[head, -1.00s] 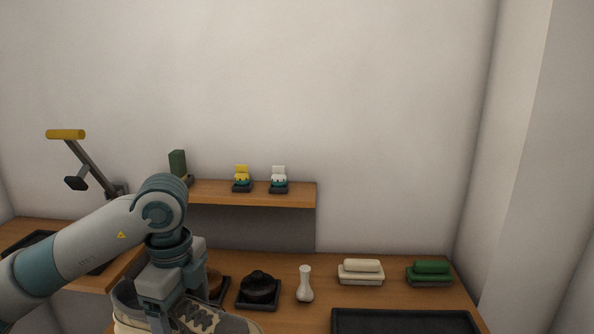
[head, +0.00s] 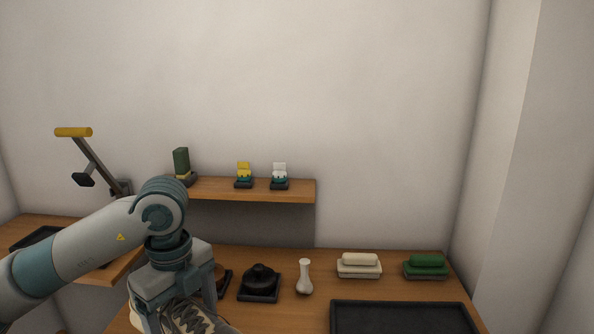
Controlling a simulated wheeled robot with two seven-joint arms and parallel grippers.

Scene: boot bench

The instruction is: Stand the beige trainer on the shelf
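The beige trainer (head: 190,316), with dark laces, is at the bottom left of the head view, cut off by the lower edge. My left gripper (head: 160,320) points down at it and appears shut on its upper. The fingertips are partly hidden by the shoe and the frame edge. The wooden shelf (head: 300,195) is on the wall behind, above the bench. My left arm covers its left part. My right gripper is not in view.
The shelf carries a green block (head: 181,162), a yellow item (head: 244,171) and a white item (head: 279,172).

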